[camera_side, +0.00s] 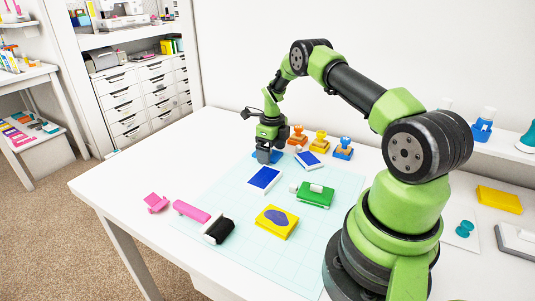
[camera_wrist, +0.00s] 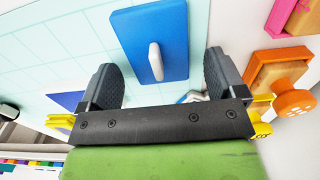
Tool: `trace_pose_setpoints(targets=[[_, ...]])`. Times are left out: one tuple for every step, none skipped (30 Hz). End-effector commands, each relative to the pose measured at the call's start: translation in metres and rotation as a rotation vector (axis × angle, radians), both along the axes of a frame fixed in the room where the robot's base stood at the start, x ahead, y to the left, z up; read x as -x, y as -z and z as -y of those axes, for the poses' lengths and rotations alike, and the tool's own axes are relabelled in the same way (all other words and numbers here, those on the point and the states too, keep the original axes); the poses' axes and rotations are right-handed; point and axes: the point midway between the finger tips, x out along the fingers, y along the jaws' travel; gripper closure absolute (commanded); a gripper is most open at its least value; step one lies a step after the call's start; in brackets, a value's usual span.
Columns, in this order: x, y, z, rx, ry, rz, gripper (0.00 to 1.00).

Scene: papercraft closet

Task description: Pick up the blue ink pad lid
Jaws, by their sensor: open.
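The blue ink pad lid (camera_wrist: 168,35), a flat blue block with a pale grip (camera_wrist: 156,60) standing on its face, lies on the cutting mat (camera_wrist: 65,55) in the wrist view. My gripper (camera_wrist: 160,75) is open, its two dark fingers at left and right of the lid's near end, with the pale grip between them in the picture. No contact shows. In the side view my gripper (camera_side: 267,155) points down low over the mat's far edge, and only slivers of blue (camera_side: 277,156) show around its fingers; the rest of the lid is hidden.
Orange (camera_side: 298,136), yellow (camera_side: 319,141) and blue (camera_side: 343,149) stamps stand close at right. Table left is clear.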

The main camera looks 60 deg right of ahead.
Motion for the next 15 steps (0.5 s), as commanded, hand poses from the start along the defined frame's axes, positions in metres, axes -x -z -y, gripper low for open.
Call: trace_pose_setpoints(targets=[[-0.0001,-0.0003,0.0001,0.0,0.0,0.0,0.11],[-0.0001,-0.0003,0.0001,0.0,0.0,0.0,0.11],[0.0,-0.0004,0.0001,0.0,0.0,0.0,0.13],[0.0,-0.0004,0.0001,0.0,0.0,0.0,0.2],[0.0,-0.0004,0.0,0.0,0.0,0.0,0.27],[0.0,-0.0004,0.0,0.0,0.0,0.0,0.36],[0.0,-0.0005,0.0,0.0,0.0,0.0,0.43],[0.0,-0.0005,0.0,0.0,-0.001,0.0,0.5],[0.0,-0.0005,0.0,0.0,-0.001,0.0,0.59],[0.0,-0.0005,0.0,0.0,-0.001,0.0,0.63],[0.0,-0.0005,0.0,0.0,-0.001,0.0,0.63],[0.0,-0.0006,0.0001,0.0,-0.001,0.0,0.63],[0.0,-0.0006,0.0001,0.0,-0.001,0.0,0.63],[0.0,-0.0006,0.0001,0.0,-0.001,0.0,0.63],[0.0,-0.0006,0.0001,0.0,-0.001,0.0,0.63]])
